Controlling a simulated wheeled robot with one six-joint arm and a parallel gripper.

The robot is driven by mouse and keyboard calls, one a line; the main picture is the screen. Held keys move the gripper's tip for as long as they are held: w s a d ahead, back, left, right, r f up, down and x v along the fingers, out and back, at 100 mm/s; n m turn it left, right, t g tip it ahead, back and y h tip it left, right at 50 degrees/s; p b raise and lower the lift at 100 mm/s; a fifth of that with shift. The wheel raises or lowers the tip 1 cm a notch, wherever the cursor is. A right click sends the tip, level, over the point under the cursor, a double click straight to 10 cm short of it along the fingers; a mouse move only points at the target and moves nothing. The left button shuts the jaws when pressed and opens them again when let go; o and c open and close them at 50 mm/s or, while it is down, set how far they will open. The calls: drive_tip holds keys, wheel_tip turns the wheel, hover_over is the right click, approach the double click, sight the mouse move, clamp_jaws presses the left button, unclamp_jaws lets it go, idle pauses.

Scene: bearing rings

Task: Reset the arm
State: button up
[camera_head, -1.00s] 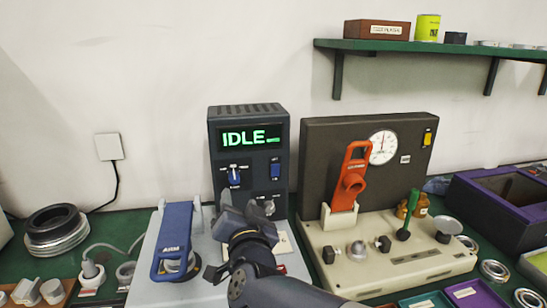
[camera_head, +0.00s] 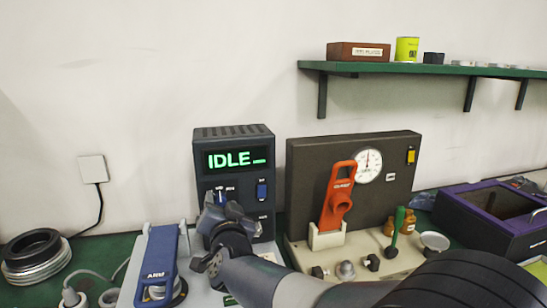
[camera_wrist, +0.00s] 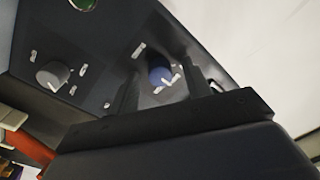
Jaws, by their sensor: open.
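A dark control box (camera_head: 205,147) stands at the back, its green screen (camera_head: 238,159) reading "IDLE". In the wrist view the blue knob (camera_wrist: 160,75) lies between my two dark fingers. My gripper (camera_head: 222,208) is open and close in front of the box face; I cannot tell whether the fingers touch the knob. A blue handle marked "ARM" (camera_head: 160,252) stands on the grey base left of my gripper. A grey knob (camera_wrist: 53,76) is also on the panel.
A blue switch (camera_head: 262,190) is right of the knob. A beige tester with a dark back panel (camera_head: 300,170), orange lever (camera_head: 336,200) and gauge (camera_head: 368,164) stands to the right. A green shelf (camera_head: 420,69) hangs above. Stacked rings (camera_head: 36,255) lie far left.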

drive_tip(key=shift+f, duration=0.1)
drive_tip(key=v, duration=1.1)
drive_tip(key=x, duration=1.1)
drive_tip(key=shift+w+r+p, duration=0.1)
drive_tip(key=shift+r+p, duration=0.2)
drive_tip(key=shift+p, duration=0.25)
drive_tip(key=shift+n+p, duration=0.8)
drive_tip(key=shift+n, duration=0.3)
drive_tip(key=n+p, duration=0.3)
drive_tip(key=p, duration=0.1)
drive_tip(key=shift+n, duration=0.3)
drive_tip(key=n+p, duration=0.4)
drive_tip(key=p, duration=0.2)
drive_tip(key=b+v, duration=0.2)
drive_tip(key=v, duration=0.8)
drive_tip(key=shift+s, duration=0.4)
drive_tip(key=shift+s, duration=0.1)
